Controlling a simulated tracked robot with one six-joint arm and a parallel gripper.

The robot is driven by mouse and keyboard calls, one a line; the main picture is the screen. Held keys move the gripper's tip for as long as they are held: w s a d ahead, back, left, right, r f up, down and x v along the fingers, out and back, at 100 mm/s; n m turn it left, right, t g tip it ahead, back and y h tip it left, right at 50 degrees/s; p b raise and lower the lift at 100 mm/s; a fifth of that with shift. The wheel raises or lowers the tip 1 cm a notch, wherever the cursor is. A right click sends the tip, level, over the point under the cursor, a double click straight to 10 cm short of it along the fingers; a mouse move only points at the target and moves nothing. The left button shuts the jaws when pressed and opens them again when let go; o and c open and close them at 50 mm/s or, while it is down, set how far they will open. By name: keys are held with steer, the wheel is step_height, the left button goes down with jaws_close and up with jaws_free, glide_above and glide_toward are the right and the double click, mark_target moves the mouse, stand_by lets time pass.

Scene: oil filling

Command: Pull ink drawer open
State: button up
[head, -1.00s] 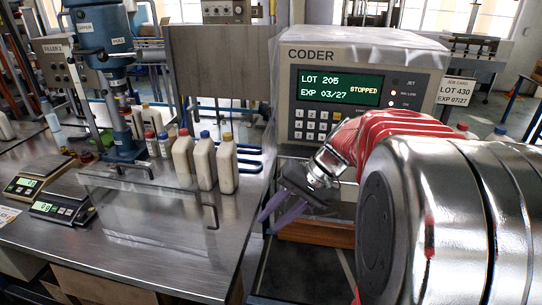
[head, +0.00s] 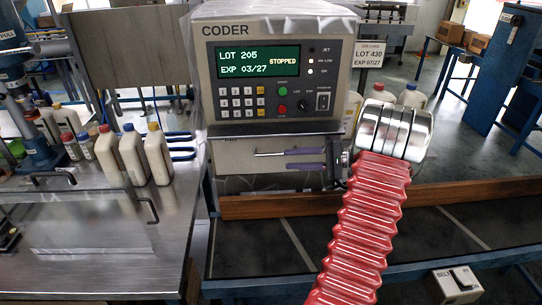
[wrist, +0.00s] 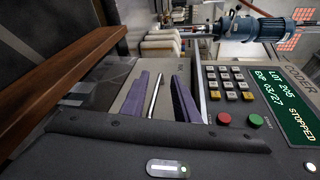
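The coder (head: 290,50) is a pale box with a green screen and keypad. Below it is a grey drawer front (head: 240,160) with a thin metal bar handle (head: 268,154); the drawer looks shut. My gripper (head: 288,159) has purple fingers and reaches in from the right in front of the drawer. In the wrist view my gripper (wrist: 160,77) has its fingers apart, with the metal bar (wrist: 153,97) between them. A gap shows between the bar and the right finger; whether the left finger touches it I cannot tell.
A wooden rail (head: 420,190) runs along the conveyor just below the drawer. Several capped bottles (head: 132,158) stand on the steel bench at left, with more bottles behind the coder at right. A lot card (head: 378,54) hangs at the back.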

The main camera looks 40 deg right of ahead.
steer(key=m+t, duration=0.1)
steer(key=t, duration=0.1)
glide_toward(272, 154)
steer(key=v, duration=0.4)
steer(key=shift+w+a+h, duration=0.1)
steer(key=shift+a+h, duration=0.05)
steer(key=shift+h, duration=0.25)
steer(key=x, duration=1.3)
steer(key=shift+w+a, duration=0.2)
steer(key=shift+w, duration=0.15)
steer(key=shift+c, duration=0.5)
jaws_close()
steer(key=shift+f, duration=0.1)
